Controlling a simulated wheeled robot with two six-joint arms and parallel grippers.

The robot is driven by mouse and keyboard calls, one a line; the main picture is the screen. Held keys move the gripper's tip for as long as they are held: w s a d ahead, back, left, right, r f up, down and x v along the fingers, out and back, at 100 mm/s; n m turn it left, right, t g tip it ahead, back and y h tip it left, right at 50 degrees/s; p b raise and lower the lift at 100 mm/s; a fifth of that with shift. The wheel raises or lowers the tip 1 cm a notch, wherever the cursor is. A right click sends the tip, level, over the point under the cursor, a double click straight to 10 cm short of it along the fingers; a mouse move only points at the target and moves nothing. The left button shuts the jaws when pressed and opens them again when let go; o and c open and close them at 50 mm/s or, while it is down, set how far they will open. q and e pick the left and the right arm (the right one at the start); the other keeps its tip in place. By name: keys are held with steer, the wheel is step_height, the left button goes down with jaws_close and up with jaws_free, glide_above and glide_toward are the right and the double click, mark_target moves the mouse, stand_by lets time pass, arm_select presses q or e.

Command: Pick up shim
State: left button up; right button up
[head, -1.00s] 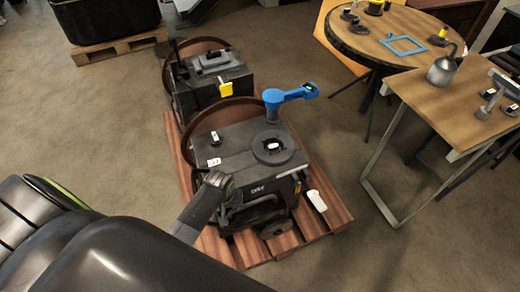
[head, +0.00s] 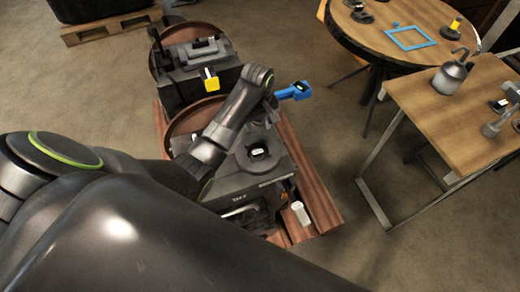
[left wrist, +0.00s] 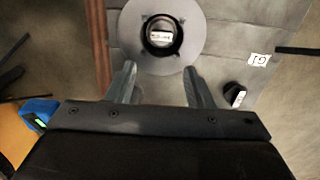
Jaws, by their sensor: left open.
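A flat grey ring (left wrist: 183,50) lies on top of the near engine (head: 235,186). A small white-labelled piece (left wrist: 160,36) shows inside its dark central hole. Another small black piece with a white face (left wrist: 234,95) sits on the engine top. I cannot tell for certain which of these is the shim. My left gripper (left wrist: 160,74) is open and empty; in the left wrist view its fingertips overlap the ring's lower edge. In the head view my left arm reaches over the engine and hides part of its top. My right gripper is not in view.
A blue handheld tool (head: 295,90) stands out beside the engine. A second engine with a yellow block (head: 210,79) is behind. Both rest on a reddish pallet (head: 318,195).

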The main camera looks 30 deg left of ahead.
arm_select(q)
glide_above(258, 152)
step_height(258, 152, down, 4)
step_height(258, 152, down, 2)
steer(key=shift+d+f, duration=0.1)
step_height(258, 152, down, 3)
steer(key=shift+w+f+b, duration=0.1)
steer(key=shift+b, duration=0.2)
steer(key=shift+f, duration=0.35)
step_height(258, 152, down, 4)
steer(key=shift+r, duration=0.25)
steer(key=shift+f, duration=0.4)
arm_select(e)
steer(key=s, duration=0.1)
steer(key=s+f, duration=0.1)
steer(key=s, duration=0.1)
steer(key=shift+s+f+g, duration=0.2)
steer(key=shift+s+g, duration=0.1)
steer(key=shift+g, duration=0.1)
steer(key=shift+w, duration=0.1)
